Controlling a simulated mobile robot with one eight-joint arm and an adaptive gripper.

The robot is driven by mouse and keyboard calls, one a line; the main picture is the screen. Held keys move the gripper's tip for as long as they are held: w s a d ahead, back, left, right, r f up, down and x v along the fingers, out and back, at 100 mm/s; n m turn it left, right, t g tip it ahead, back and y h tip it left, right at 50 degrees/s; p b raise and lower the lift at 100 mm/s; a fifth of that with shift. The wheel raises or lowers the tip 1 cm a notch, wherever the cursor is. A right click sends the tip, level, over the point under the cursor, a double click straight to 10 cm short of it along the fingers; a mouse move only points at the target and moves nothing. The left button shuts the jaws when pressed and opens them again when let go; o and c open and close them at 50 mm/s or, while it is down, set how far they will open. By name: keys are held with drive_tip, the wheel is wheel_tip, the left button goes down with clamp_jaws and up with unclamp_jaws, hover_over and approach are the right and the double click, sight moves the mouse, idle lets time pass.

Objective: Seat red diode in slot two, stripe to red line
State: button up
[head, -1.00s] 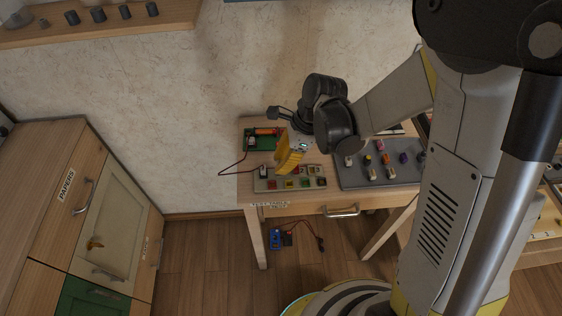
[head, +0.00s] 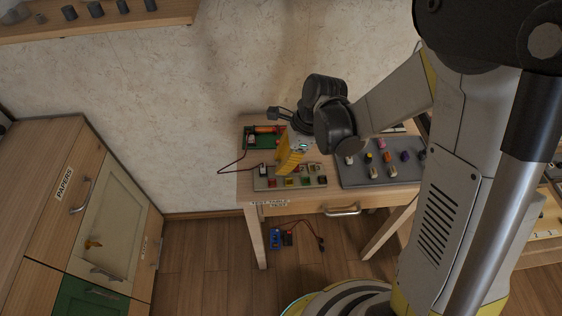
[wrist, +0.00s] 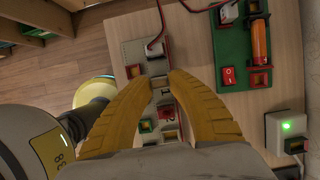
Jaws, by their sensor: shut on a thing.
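My gripper (head: 287,172) has yellow fingers pointing down over the grey slot strip (head: 262,184) at the table's front left. In the wrist view the fingertips (wrist: 162,80) are shut on a small pale piece (wrist: 160,83) above the strip (wrist: 130,50). The fingers cover most of the held piece; I cannot make out a red body or stripe, nor whether it touches a slot. A red part marked 2 (wrist: 167,113) shows between the fingers, just below the tips in the picture.
A green board (head: 250,144) with an orange cylinder (wrist: 260,42) and a red switch (wrist: 228,75) stands behind the strip. A red wire (head: 232,172) loops from it to the strip. A grey tray (head: 350,180) with several coloured parts lies to the right. A white box with a green light (wrist: 287,127) is nearby.

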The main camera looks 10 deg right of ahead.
sight(281, 162)
drive_tip(key=shift+f+b, duration=0.3)
drive_tip(key=shift+f, duration=0.1)
drive_tip(key=o, duration=0.8)
drive_tip(key=shift+o, duration=0.2)
drive_tip(key=shift+r, duration=0.1)
drive_tip(key=shift+r+p, duration=1.9)
drive_tip(key=shift+r, duration=0.55)
